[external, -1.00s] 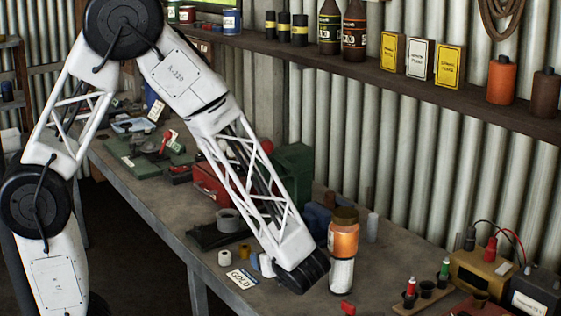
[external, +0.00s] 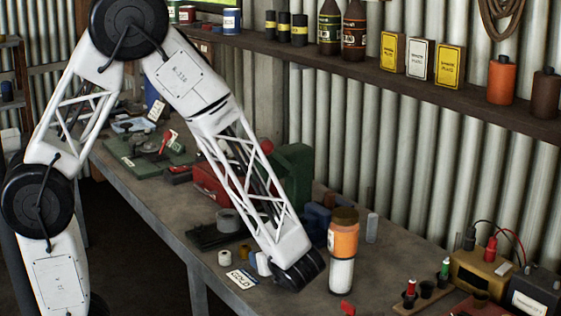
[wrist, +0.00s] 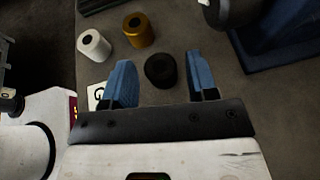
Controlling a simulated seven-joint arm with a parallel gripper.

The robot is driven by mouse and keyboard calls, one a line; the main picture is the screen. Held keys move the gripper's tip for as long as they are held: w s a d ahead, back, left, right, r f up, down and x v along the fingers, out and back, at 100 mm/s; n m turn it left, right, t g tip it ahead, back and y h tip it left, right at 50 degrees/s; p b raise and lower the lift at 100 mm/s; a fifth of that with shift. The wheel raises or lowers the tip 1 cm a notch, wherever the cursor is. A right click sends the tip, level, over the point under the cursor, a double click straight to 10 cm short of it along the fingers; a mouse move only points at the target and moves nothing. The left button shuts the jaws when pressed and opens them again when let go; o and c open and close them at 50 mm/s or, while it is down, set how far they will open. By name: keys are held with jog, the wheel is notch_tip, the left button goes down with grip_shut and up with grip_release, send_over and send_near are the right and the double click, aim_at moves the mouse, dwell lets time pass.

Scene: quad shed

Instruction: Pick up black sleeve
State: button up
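The black sleeve (wrist: 160,70) stands on the bench in the wrist view, with its round top hole facing up. My gripper (wrist: 165,80) is open, with one blue finger on each side of the sleeve. The sleeve shows between the fingers, with gaps on both sides; its height relative to the fingertips I cannot tell. In the external view my gripper's end (external: 292,280) is low over the bench, and the black sleeve is hidden behind it.
A white sleeve (wrist: 93,45) and a brass sleeve (wrist: 138,30) stand close by at upper left. A white card (external: 242,278) lies beside my gripper. An orange-and-white canister (external: 343,240) stands just right of it. A blue object (wrist: 265,50) is at upper right.

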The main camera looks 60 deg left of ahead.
jog(key=c, duration=0.8)
jog(key=shift+o, duration=0.2)
jog(key=shift+r, duration=0.15)
jog(key=shift+r, duration=0.85)
jog(key=shift+s+r, duration=0.25)
jog(key=shift+r, duration=0.6)
jog(key=s+d+r, duration=0.1)
jog(key=s, duration=1.4)
jog(key=shift+s+r, duration=0.15)
jog(key=shift+s, duration=0.1)
jog(key=shift+d, duration=0.1)
